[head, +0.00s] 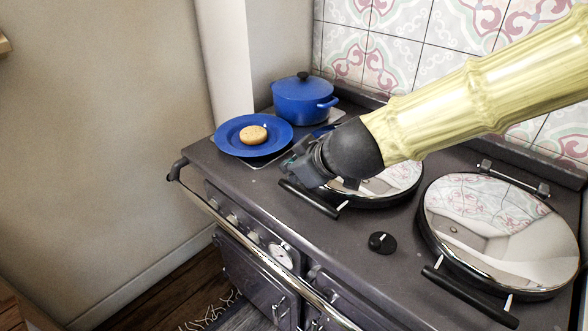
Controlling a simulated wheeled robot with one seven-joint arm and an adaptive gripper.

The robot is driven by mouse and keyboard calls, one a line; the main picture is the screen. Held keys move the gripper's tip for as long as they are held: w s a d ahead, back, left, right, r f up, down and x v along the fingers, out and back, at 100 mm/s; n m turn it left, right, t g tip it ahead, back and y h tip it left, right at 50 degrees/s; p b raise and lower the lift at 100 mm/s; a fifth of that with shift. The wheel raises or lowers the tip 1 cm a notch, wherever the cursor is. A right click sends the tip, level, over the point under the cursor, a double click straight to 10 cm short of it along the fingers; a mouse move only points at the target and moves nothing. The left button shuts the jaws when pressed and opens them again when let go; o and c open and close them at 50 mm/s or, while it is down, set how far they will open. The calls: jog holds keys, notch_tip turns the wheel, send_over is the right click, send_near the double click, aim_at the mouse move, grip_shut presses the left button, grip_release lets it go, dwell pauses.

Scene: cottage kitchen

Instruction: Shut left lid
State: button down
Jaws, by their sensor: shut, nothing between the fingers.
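The left lid (388,187) is a round, mirror-bright lid on the dark range cooker. It lies flat over its hotplate, and no gap shows at its visible rim. Its black bar handle (310,199) points toward the cooker's front. My gripper (290,167) is shut and empty, just above and behind the handle at the lid's left side. I cannot tell whether it touches the lid. My black wrist and yellow arm hide the lid's back and left parts.
The right lid (500,232) also lies flat, with its own black handle (470,296). A black knob (382,242) stands between the lids. A blue plate (229,138) with a round biscuit (254,135) and a blue lidded pot (304,101) stand left of my gripper. A rail (262,250) runs along the front.

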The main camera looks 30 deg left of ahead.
jog(key=v, duration=1)
jog(key=shift+w, duration=0.25)
jog(key=shift+a+r, duration=0.1)
jog(key=shift+a, duration=0.05)
